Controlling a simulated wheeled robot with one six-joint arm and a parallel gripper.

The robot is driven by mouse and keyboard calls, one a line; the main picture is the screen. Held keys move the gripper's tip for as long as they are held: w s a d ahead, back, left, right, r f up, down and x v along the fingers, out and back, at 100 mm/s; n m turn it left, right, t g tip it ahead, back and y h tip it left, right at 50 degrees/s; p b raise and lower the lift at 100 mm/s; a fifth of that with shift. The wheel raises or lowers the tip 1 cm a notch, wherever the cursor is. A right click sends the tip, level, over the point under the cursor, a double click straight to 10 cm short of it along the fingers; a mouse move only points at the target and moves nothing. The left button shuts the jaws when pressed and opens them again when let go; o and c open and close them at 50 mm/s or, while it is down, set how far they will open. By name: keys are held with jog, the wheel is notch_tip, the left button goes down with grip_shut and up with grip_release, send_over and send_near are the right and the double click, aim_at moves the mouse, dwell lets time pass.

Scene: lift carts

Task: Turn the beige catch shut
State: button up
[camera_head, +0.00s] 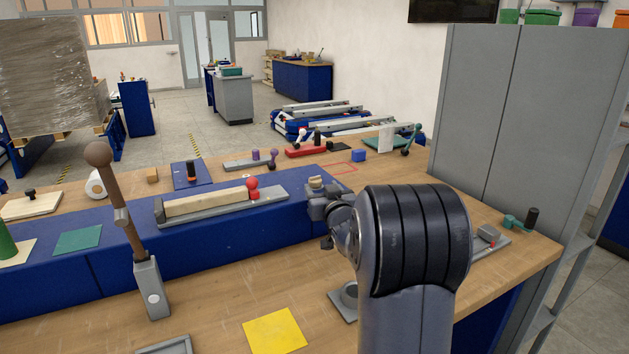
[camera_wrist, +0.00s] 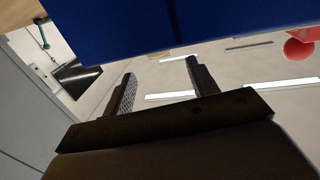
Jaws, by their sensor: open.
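A small beige knob-like piece (camera_head: 315,183), which looks like the beige catch, shows just above my gripper at the right end of the blue raised block. My gripper and arm hide its lower part, so I cannot tell how it is turned. My gripper (camera_head: 322,207) is beside the block's right end, partly hidden by my own arm. In the wrist view my gripper (camera_wrist: 160,72) has its two fingers apart with nothing between them.
The blue raised block (camera_head: 220,235) fills the top of the wrist view. On it lies a grey rail (camera_head: 225,208) with a wooden bar and a red-knobbed catch (camera_head: 252,188). A brown lever (camera_head: 128,225) stands left. A grey cabinet (camera_head: 535,120) stands right.

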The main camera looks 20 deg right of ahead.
aim_at(317, 180)
jog(key=w, duration=0.3)
jog(key=w+d, duration=0.1)
jog(key=w, duration=0.1)
jog(key=shift+w+p, duration=0.3)
jog(key=shift+c, duration=0.6)
jog(key=c, duration=0.9)
